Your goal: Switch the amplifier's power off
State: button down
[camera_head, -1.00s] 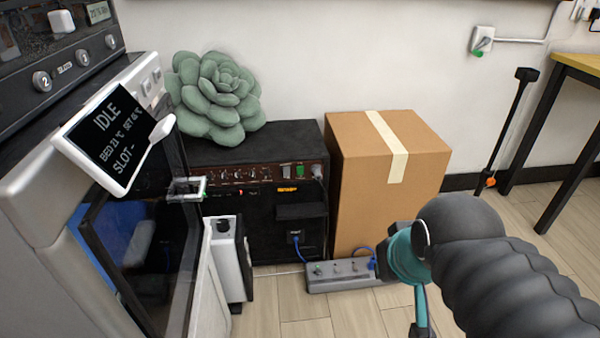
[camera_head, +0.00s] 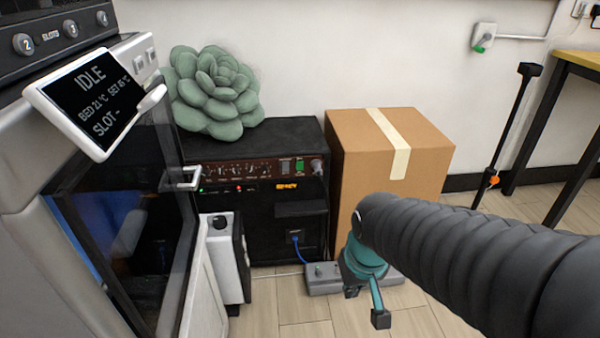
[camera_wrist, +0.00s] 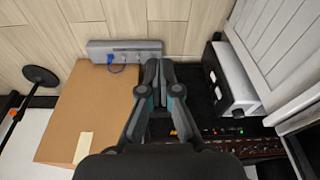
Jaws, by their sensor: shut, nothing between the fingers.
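The amplifier (camera_head: 262,223) is a black box standing on the floor against the wall. Its brown control strip (camera_head: 240,172) carries a row of small knobs, with a green rocker (camera_head: 299,166) near the right end and a dark rocker (camera_head: 285,167) beside it. Small red and green lights and an orange label show below the strip. In the wrist view the strip (camera_wrist: 235,144) lies along the bottom, partly hidden by my gripper. My gripper (camera_wrist: 160,66) is shut and empty. In the head view it hangs low in front of the box and power strip, apart from the rockers.
A cardboard box (camera_head: 387,150) stands right of the amplifier. A green plush succulent (camera_head: 212,95) sits on top. A grey power strip (camera_head: 322,282) with a blue cable lies on the floor. A white-and-black unit (camera_head: 222,258) and a glass-doored machine (camera_head: 92,95) stand left.

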aim_at(299, 164)
jog(key=w+a+f+n+t+y+b, duration=0.1)
jog(key=w+a+f+n+t+b, duration=0.2)
jog(key=w+f, duration=0.65)
jog(key=w+a+f+n+t+b, duration=0.25)
jog(key=w+a+f+n, duration=0.2)
jog(key=w+f, duration=0.45)
jog(key=w+r+n+t, duration=0.4)
jog(key=r+n+t, duration=0.1)
jog(key=r, duration=0.2)
jog(key=w+d+r+n+t, duration=0.1)
jog(key=w+r+n+t, duration=0.3)
jog(key=r+t, duration=0.2)
notch_tip(299, 164, up, 2)
jog(key=shift+w+d+r+n, duration=0.2)
jog(key=shift+w+n, duration=0.15)
jog(key=shift+t, duration=0.25)
jog(key=shift+w, duration=0.1)
jog(key=w, duration=0.4)
jog(key=w+r, duration=0.1)
jog(key=w, duration=0.8)
jog(key=shift+w+a+r, duration=0.35)
jog(key=shift+w+a, duration=0.05)
jog(key=shift+a, duration=0.1)
